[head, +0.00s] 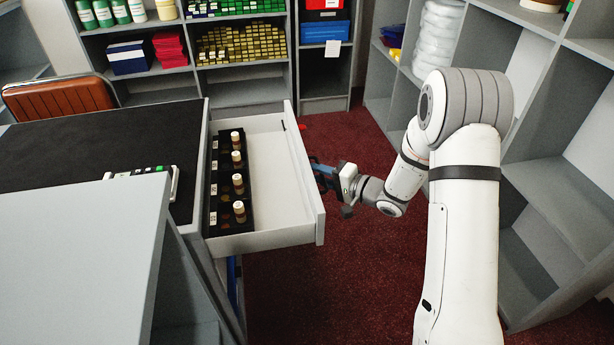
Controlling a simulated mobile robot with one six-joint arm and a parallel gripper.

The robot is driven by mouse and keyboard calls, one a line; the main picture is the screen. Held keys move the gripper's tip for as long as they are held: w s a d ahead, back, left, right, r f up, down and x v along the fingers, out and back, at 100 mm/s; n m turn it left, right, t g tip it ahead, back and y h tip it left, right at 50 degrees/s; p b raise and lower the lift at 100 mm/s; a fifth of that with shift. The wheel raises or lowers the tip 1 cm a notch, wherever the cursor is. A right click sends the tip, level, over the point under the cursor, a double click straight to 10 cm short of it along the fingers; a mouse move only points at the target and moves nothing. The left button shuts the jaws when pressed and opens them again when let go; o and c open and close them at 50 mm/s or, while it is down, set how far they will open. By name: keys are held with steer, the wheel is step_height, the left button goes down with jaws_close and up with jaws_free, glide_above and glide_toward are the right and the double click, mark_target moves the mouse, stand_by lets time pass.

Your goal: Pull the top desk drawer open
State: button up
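The top desk drawer (273,182) is pulled well out from the right side of the desk (130,137). Its white interior is exposed, and a black rack (225,200) with several small capped bottles (239,211) sits along the desk side. The drawer's front panel (307,181) faces right. My gripper (322,174) is just outside this panel, pointing left at it. The fingertips are small and partly hidden by the panel, so I cannot tell whether they are open, shut or touching a handle. No handle is visible from here.
A grey panel (95,240) stands at the front left. Shelves with colored stacks (240,45) line the back, and empty grey shelving (565,170) stands at the right. A brown chair (60,95) is behind the desk. Dark red carpet (340,280) lies clear below my gripper.

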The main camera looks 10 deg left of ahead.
steer(key=p+v, duration=0.1)
steer(key=v, duration=0.6)
steer(key=shift+d+p, duration=0.35)
steer(key=shift+s+r, duration=0.1)
steer(key=shift+s, duration=0.05)
steer(key=b+x, duration=0.1)
steer(key=x, duration=0.7)
steer(key=shift+a+b, duration=0.15)
steer(key=shift+b, duration=0.2)
steer(key=shift+w, duration=0.25)
